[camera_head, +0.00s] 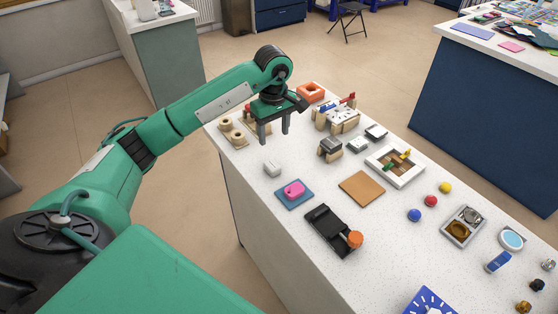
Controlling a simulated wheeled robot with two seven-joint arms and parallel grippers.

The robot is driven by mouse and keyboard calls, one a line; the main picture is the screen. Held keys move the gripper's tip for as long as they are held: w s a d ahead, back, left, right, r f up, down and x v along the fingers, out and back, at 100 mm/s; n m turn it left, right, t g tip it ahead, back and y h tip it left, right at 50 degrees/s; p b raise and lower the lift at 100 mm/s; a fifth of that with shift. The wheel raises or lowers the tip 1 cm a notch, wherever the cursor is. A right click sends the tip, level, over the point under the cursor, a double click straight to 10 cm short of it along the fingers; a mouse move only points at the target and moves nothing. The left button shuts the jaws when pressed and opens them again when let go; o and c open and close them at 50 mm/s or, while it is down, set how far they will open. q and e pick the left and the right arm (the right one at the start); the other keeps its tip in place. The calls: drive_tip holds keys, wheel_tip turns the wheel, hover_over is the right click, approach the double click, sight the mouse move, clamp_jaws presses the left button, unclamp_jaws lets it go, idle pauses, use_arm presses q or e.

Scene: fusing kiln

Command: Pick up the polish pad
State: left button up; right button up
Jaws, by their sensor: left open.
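My left gripper (273,136) hangs above the far left part of the white speckled table (310,258), fingers pointing down, open with nothing between them. Nearer lies a pink rounded piece (294,188) on a blue square mat (284,202). A black holder (324,230) with an orange round knob or pad (355,239) lies nearer still. I cannot tell for certain which of these is the polish pad. The gripper touches none of them. My right gripper is not in view.
Right are a brown square board (362,188), a white tray (400,178) and red (430,201), blue (414,215) and yellow (445,187) balls. The front left tabletop is clear.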

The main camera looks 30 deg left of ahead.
use_arm(q)
drive_tip(key=p, duration=0.2)
hover_over(272, 165)
drive_tip(key=f, duration=0.5)
drive_tip(key=shift+d+f, duration=0.3)
drive_tip(key=shift+f, duration=0.05)
wheel_tip(272, 165, down, 2)
drive_tip(key=shift+f+p, duration=0.25)
drive_tip(key=shift+p, duration=0.1)
drive_tip(key=f, duration=0.1)
drive_tip(key=f+p, duration=0.1)
drive_tip(key=f, duration=0.1)
drive_tip(key=f+p, duration=0.1)
drive_tip(key=shift+w+a+f, duration=0.1)
drive_tip(key=shift+a+f, duration=0.05)
drive_tip(key=shift+a, duration=0.15)
drive_tip(key=shift+f, duration=0.2)
drive_tip(key=c, duration=1)
drive_tip(key=shift+c, duration=0.3)
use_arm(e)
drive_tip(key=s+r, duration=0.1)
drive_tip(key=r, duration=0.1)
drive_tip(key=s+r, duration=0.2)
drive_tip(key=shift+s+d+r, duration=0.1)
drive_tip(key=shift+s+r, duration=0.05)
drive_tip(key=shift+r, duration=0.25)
